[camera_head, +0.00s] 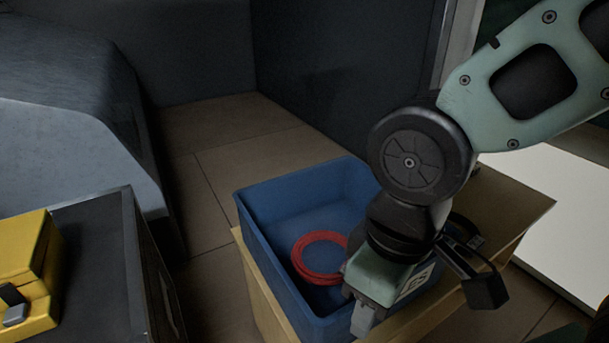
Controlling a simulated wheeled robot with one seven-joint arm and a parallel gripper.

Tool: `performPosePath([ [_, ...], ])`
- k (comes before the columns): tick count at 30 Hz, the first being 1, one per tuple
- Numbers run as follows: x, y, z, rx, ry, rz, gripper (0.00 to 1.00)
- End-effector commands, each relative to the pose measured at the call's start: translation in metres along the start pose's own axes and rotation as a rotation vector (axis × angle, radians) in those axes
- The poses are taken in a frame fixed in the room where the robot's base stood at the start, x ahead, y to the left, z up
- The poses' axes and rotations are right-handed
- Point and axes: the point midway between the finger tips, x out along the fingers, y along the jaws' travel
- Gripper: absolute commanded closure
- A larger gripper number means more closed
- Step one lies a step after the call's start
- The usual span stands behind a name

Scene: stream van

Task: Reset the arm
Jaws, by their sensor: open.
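My arm comes in from the upper right and bends down over a blue bin (264,238). My gripper (362,322) hangs at the end of it, above the bin's front right part, and points down. Only a piece of the jaw shows under its pale green housing; it looks open, and nothing is seen held in it. The arm hides the bin's right side.
The bin stands on a wooden table (520,205). A dark case or counter (100,255) at the left bears a yellow box (30,245). A grey rounded seat-like form (70,130) stands behind it. Tiled floor (225,140) is clear between them and the back wall. A white surface (560,220) lies at right.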

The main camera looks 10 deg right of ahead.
Motion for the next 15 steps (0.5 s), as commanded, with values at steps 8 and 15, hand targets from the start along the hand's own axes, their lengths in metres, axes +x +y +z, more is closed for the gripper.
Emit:
performPosePath([
  [8, -0.088, -0.003, -0.003, 0.0, 0.001, 0.0, 0.52],
  [15, -0.165, -0.006, -0.005, 0.001, 0.001, 0.0, 0.52],
])
